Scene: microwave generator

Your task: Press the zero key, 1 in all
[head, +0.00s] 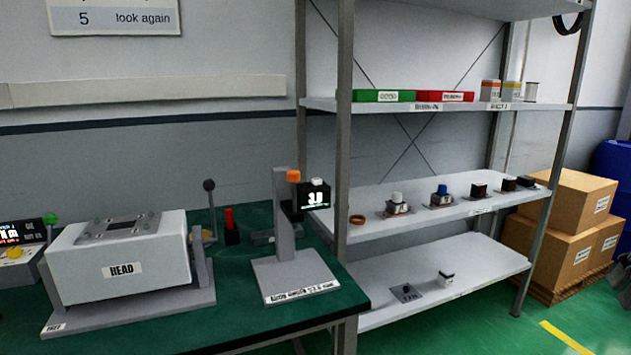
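No key with a readable zero mark shows. A small black display unit (313,193) with white digits and a pale cap on top is on a grey stand (285,225) with an orange knob (293,176), on the green bench. Its digits are too small to read surely. At the far left edge, a cut-off device (20,255) has a red display and a yellow button. A grey box labelled HEAD (120,260) sits between them with a panel (118,227) on top. My gripper is not in view.
The green bench (300,322) ends beside a metal shelf rack (345,120) holding small instruments and red and green boxes. Cardboard boxes (560,235) stand on a pallet at the right. A black-knobbed lever (210,190) and a red-topped post (230,225) stand behind the HEAD box.

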